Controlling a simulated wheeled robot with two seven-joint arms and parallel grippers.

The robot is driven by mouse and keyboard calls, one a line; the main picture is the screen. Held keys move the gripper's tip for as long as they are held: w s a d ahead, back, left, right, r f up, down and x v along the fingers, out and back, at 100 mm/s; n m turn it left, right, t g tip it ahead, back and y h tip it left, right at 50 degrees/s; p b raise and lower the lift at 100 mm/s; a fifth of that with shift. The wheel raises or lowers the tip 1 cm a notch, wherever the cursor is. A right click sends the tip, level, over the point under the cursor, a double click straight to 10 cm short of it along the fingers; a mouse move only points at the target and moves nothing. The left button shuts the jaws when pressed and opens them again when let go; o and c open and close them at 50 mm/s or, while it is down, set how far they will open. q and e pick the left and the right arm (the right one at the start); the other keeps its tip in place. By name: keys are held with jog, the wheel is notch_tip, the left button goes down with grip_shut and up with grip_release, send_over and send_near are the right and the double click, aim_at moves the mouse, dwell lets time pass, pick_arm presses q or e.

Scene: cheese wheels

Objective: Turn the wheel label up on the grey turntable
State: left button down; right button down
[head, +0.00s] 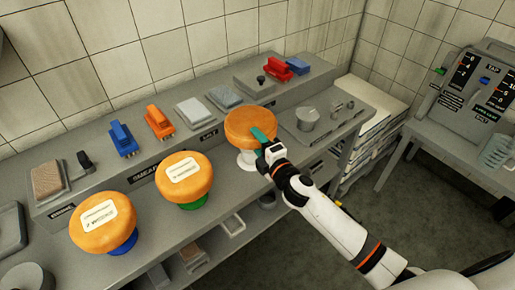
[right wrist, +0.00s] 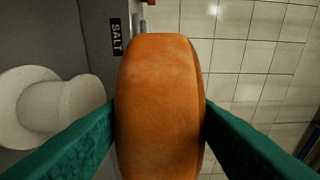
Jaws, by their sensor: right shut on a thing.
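My right gripper (head: 262,137) has its green fingers shut on an orange cheese wheel (head: 250,123), one finger on each flat face. The wheel's top face shows no label; its underside is hidden. In the right wrist view the wheel's plain rim (right wrist: 160,105) fills the space between the fingers. The pale grey turntable (head: 246,160) is right below the wheel. In the right wrist view the turntable (right wrist: 55,105) appears beside the wheel with a narrow gap, so the wheel seems just clear of it. My left gripper is not in view.
Two more wheels, labels up, sit on a green stand (head: 195,203) and a blue stand (head: 127,246) to the left. Brushes (head: 158,120) and pads (head: 195,112) line the back ledge. A metal pot (head: 306,118) stands right of the turntable.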

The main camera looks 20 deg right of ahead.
notch_tip(320, 180, up, 5)
jog(key=shift+r+p, duration=0.1)
jog(key=shift+p, duration=0.25)
jog(key=shift+r+p, duration=1.45)
jog(key=shift+r, duration=0.05)
